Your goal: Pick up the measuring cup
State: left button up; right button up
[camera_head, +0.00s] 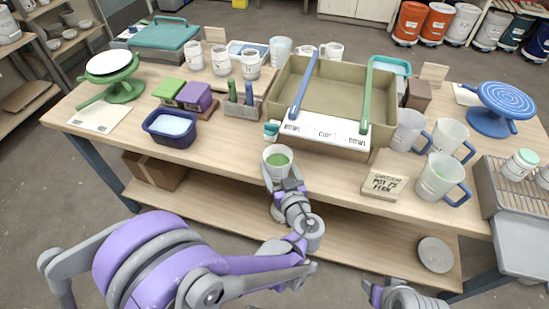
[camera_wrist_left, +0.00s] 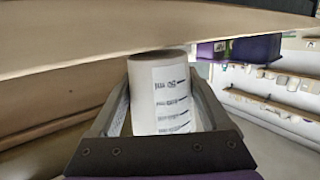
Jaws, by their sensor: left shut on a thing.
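A white measuring cup (camera_head: 278,152) with green contents is upright at the front edge of the table. In the left wrist view the cup (camera_wrist_left: 158,95) shows a printed scale with several marks on its side. My left gripper (camera_head: 281,183) is shut on the cup, with one finger on each side of it. The cup's upper end meets the table edge in the wrist view; I cannot tell whether it touches the table. My right gripper (camera_head: 375,292) is low at the bottom edge, only partly in view, away from the table.
A beige basin (camera_head: 345,85) with a white lettered board (camera_head: 325,131) is behind the cup. A dark blue tub (camera_head: 171,128) stands left. Bare tabletop lies between tub and cup.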

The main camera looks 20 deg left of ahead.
pick_arm(q)
jog(key=f+v, duration=0.2)
jog(key=v, duration=1)
jog(key=shift+s+d, duration=0.2)
jog(key=shift+s, duration=0.25)
jog(key=shift+r, duration=0.15)
dwell(1.0)
